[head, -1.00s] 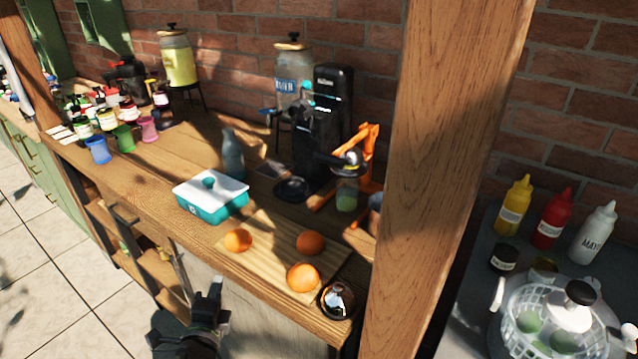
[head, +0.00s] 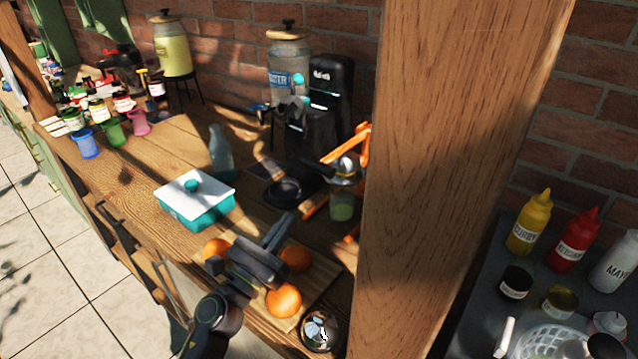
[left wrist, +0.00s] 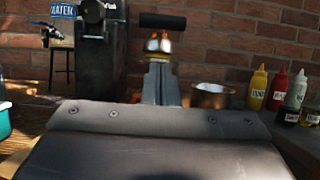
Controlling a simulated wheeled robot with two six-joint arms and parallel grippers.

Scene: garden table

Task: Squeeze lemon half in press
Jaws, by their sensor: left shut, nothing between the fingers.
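The orange press (head: 362,143) stands at the back of the wooden counter beside the brown post, which partly hides it. Its metal part (head: 345,168) is above a glass with green contents (head: 342,205). In the left wrist view, a black press handle (left wrist: 163,20) shows beyond my fingers. My left gripper (head: 278,230) is shut and empty, above the cutting board among the oranges and in front of the press. Its closed fingers also show in the left wrist view (left wrist: 160,85). My right gripper is not in view.
Oranges (head: 284,300) lie on the cutting board (head: 318,278). A teal box with white lid (head: 195,205) is left of it, a black coffee machine (head: 325,120) behind. A shiny round jar (head: 320,330) is at the front edge. The wooden post (head: 445,150) blocks the right side.

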